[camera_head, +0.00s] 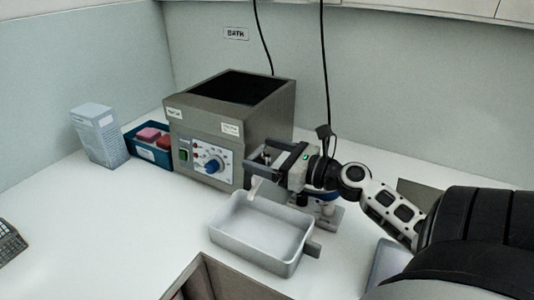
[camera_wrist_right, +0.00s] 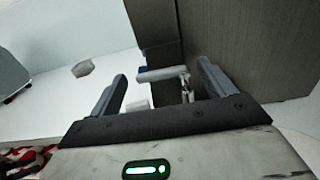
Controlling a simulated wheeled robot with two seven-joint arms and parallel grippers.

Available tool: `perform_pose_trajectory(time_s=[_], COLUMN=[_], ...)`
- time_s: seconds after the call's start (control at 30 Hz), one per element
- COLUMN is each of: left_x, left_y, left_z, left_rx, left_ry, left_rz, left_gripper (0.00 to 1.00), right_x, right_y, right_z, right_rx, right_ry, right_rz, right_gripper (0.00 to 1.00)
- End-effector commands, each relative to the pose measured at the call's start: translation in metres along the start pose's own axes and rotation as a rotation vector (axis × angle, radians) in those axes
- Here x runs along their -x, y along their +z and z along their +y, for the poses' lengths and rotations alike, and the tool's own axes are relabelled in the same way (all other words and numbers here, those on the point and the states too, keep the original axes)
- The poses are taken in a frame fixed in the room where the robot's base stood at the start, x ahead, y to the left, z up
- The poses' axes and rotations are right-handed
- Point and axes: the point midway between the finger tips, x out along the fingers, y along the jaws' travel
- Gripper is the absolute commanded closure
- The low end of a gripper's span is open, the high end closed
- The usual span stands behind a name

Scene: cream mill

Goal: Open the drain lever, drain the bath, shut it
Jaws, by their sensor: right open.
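The bath (camera_head: 207,127) is a grey-brown box with a dark open top, standing at the back of the counter. A pale tray (camera_head: 262,252) with a side handle sits in front of it. My right gripper (camera_head: 250,157) is open at the bath's front right side, above the tray. In the wrist view, a pale bar-shaped lever (camera_wrist_right: 163,74) lies between the open fingers of the right gripper (camera_wrist_right: 162,72), close to the bath wall (camera_wrist_right: 240,50). I see no clear grip on it. A pale piece (camera_head: 254,188) hangs below the fingers. My left gripper is out of view.
A blue bin (camera_head: 150,153) with pink and red items and a pale box (camera_head: 99,135) stand left of the bath. A stand (camera_head: 328,213) is behind the tray's right end. Counter left of the tray is clear.

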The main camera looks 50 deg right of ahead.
Motion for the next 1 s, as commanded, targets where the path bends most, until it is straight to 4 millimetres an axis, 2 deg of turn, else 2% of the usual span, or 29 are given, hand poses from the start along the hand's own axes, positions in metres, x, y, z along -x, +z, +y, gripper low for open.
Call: perform_pose_trajectory(time_s=[0.1,0.27,0.67,1.0], left_x=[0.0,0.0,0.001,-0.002], left_y=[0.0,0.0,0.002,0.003], left_z=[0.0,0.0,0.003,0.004], left_rx=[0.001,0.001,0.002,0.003], left_ry=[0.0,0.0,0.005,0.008], left_rz=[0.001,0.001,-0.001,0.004], left_gripper=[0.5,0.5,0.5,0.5], right_x=[0.0,0.0,0.002,0.007], right_y=[0.0,0.0,-0.001,0.0], right_z=[0.0,0.0,-0.002,-0.011], right_rx=[0.0,0.0,-0.001,0.0], right_ry=[0.0,0.001,0.051,0.288], right_rz=[0.0,0.0,0.0,-0.002], right_gripper=[0.18,0.63,0.63,0.63])
